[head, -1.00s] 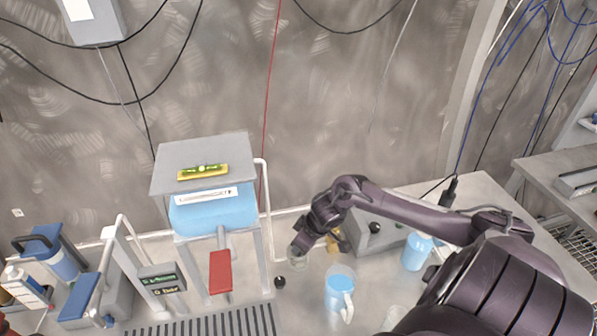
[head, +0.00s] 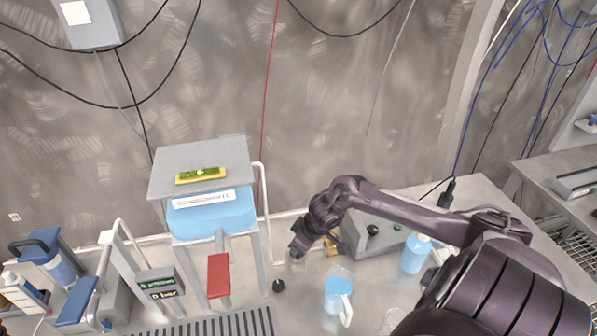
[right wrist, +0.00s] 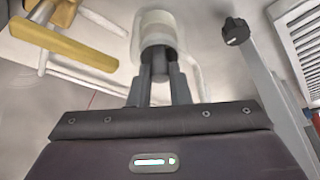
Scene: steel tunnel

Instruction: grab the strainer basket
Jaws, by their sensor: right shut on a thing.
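The strainer basket is a small pale cylinder (right wrist: 157,32), seen between the fingertips of my right gripper (right wrist: 158,75) in the right wrist view. The fingers are shut on it, around its dark, narrow near end. In the head view my right gripper (head: 297,251) points down at the bench beside the tank stand, with the pale basket (head: 297,265) just under its tips. The basket is small and partly hidden there; I cannot tell whether it touches the bench. My left gripper is not in view.
A black knob (head: 278,286) stands just left of the basket. A jug of blue liquid (head: 338,296) is in front to the right, a blue bottle (head: 415,254) farther right. A brass-coloured part (head: 331,246) and grey box (head: 372,236) sit behind. The blue tank (head: 212,216) is left.

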